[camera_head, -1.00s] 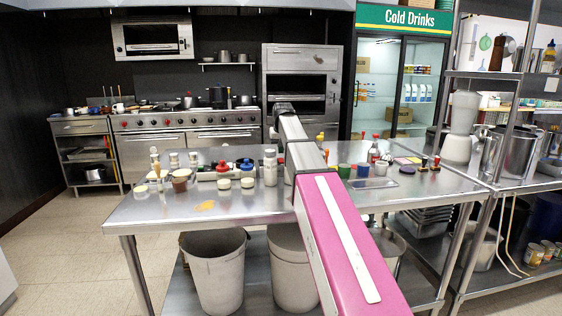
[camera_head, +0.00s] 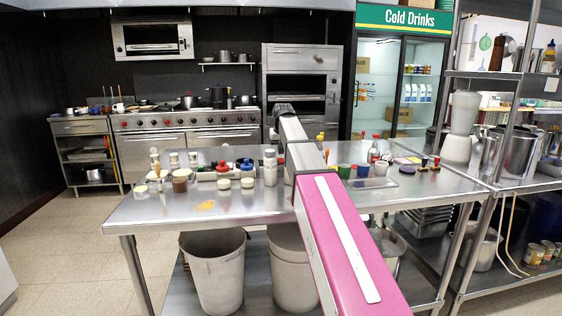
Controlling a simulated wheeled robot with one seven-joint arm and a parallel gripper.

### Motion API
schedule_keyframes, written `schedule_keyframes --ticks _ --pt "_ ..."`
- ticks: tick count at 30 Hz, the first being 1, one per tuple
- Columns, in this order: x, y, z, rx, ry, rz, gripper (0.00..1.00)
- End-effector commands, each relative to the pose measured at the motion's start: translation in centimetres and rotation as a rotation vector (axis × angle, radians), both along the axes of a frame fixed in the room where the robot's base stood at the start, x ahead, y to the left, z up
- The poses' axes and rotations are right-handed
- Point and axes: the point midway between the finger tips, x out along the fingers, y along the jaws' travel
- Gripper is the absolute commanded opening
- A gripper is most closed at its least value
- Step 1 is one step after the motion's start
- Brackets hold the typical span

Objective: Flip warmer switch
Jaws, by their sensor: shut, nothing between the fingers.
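No switch can be picked out in this view. A steel wall unit (camera_head: 152,37) with a wide dark opening hangs above the range at the back left; it may be the warmer, but I cannot tell. A tall steel cabinet (camera_head: 301,58) with dark oven-like bays stands right of the range; my arm covers part of its lower front. My pink and grey arm reaches from the bottom right over the steel table toward this cabinet. The arm's far end is small and dark, and no gripper fingers can be made out.
A steel table (camera_head: 245,205) with bottles, cups and jars stands in front, bins (camera_head: 215,270) beneath it. The range (camera_head: 190,122) and a drinks fridge (camera_head: 400,80) are behind. Steel shelving (camera_head: 508,110) is at right. Floor (camera_head: 60,240) is clear at left.

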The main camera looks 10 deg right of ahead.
Motion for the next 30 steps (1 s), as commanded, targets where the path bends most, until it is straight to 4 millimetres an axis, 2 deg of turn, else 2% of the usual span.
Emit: schedule_keyframes --ticks 30 --pt "0.0 0.0 -1.3 0.0 0.001 0.0 0.0"
